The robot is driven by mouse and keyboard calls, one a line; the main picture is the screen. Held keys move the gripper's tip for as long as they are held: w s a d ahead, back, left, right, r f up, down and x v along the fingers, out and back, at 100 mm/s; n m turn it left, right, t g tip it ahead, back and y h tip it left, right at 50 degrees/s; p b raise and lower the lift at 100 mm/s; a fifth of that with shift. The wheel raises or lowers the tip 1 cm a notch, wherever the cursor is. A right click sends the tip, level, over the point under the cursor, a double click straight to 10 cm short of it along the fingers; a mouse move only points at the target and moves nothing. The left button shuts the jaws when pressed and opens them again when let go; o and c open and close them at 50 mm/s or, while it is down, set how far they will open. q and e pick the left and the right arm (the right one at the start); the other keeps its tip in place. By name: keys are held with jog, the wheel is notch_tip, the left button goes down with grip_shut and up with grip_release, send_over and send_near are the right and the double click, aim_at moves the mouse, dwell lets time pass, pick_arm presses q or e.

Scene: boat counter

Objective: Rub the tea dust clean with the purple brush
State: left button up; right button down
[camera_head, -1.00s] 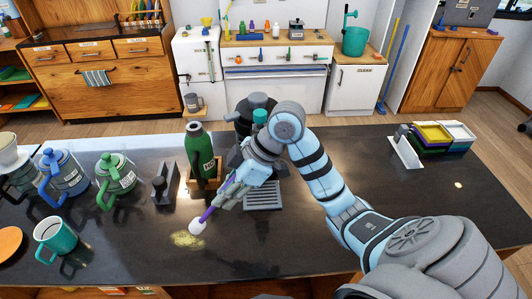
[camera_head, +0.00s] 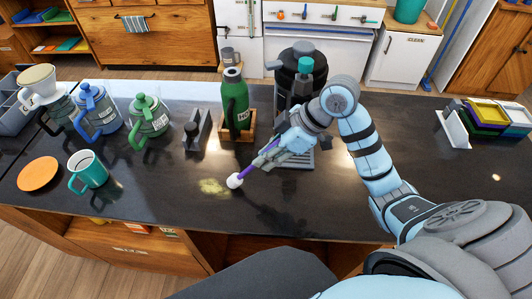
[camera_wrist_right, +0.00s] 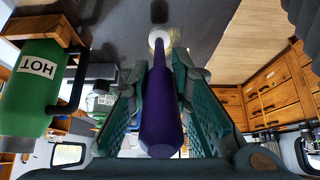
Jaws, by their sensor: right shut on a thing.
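The purple brush (camera_head: 246,173) has a purple handle and a round white head (camera_head: 234,181). My right gripper (camera_head: 268,160) is shut on its handle and holds it tilted, head down and to the left. In the right wrist view the purple handle (camera_wrist_right: 160,110) lies between the two fingers (camera_wrist_right: 160,95), with the white head beyond. The tea dust (camera_head: 214,186) is a yellowish patch on the dark counter (camera_head: 150,205). The brush head is at the patch's right edge; I cannot tell whether it touches the counter. My left gripper is not in view.
A green HOT flask (camera_head: 235,103) stands in a wooden holder behind the brush, beside a black machine (camera_head: 290,85). Left are a dark stand (camera_head: 196,132), green (camera_head: 149,116) and blue (camera_head: 97,112) pots, a teal mug (camera_head: 88,170) and an orange disc (camera_head: 39,174). Stacked trays (camera_head: 487,118) sit right.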

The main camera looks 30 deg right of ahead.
jog(key=shift+s+r, duration=0.15)
jog(key=shift+s, duration=0.05)
